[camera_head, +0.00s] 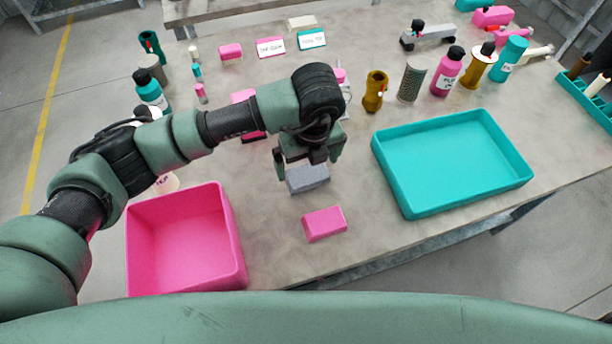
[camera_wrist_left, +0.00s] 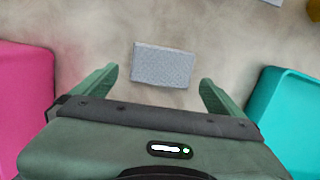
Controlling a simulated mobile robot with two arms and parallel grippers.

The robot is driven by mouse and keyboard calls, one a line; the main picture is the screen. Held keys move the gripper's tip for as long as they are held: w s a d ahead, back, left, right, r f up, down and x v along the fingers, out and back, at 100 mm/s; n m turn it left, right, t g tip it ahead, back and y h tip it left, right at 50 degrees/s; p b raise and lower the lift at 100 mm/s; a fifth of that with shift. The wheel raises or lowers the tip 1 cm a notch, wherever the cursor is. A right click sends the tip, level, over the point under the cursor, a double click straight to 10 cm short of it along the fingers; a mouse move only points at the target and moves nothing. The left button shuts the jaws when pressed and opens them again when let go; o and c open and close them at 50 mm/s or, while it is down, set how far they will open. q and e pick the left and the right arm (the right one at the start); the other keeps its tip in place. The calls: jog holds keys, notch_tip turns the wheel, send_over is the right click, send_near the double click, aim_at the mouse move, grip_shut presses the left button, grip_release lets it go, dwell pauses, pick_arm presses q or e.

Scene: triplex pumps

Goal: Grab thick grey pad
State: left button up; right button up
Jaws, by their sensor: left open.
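The thick grey pad (camera_head: 308,179) lies on the table in front of my left gripper (camera_head: 308,168). In the left wrist view the pad (camera_wrist_left: 163,64) is a speckled grey block, seen whole, a little beyond and between the fingertips. My left gripper (camera_wrist_left: 159,82) is open and empty, pointing down, with a finger on either side of the pad's position. The fingers appear apart from the pad. In the head view the gripper partly covers the pad's far side. My right gripper is not in view.
A pink block (camera_head: 324,223) lies just in front of the pad. A pink bin (camera_head: 237,238) stands to the left and a teal tray (camera_head: 398,190) to the right. Bottles and a brass fitting (camera_head: 375,92) stand behind. A pink box (camera_head: 243,98) lies behind my left arm.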

aim_at(306, 174)
pick_arm(q)
jog(key=f, duration=0.2)
jog(key=w+f+p, duration=0.1)
jog(key=f, duration=0.2)
jog(key=shift+a+f, duration=0.1)
jog(key=shift+a, duration=0.05)
jog(key=c, duration=1.1)
jog(key=shift+o, duration=0.2)
